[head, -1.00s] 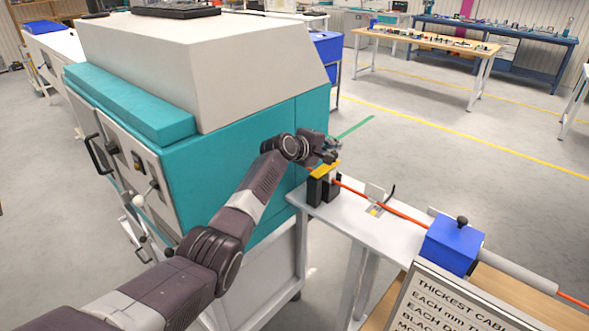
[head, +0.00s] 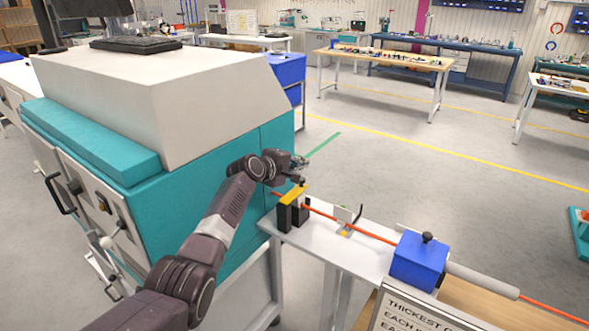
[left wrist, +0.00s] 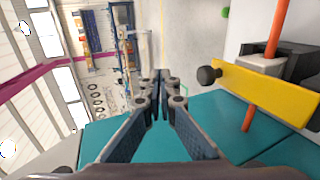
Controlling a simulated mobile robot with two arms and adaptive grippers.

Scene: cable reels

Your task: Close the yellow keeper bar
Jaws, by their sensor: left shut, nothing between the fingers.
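The yellow keeper bar (head: 292,194) lies across the top of the black cable guide blocks (head: 284,218) at the table end beside the teal machine. In the left wrist view the bar (left wrist: 265,92) crosses over the orange cable, with a black knob (left wrist: 208,75) at one end. I cannot tell whether it is fully seated. My left gripper (head: 299,162) is just above and behind the bar. In the left wrist view its fingers (left wrist: 161,78) are together and empty, to the left of the knob and apart from it. My right gripper is not in view.
The teal and white machine (head: 200,190) stands close on the left. The orange cable (head: 365,233) runs along the white table (head: 330,246) past a small upright plate (head: 344,216) to a blue block (head: 419,261). A printed sign (head: 425,315) stands in front. Open floor lies behind.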

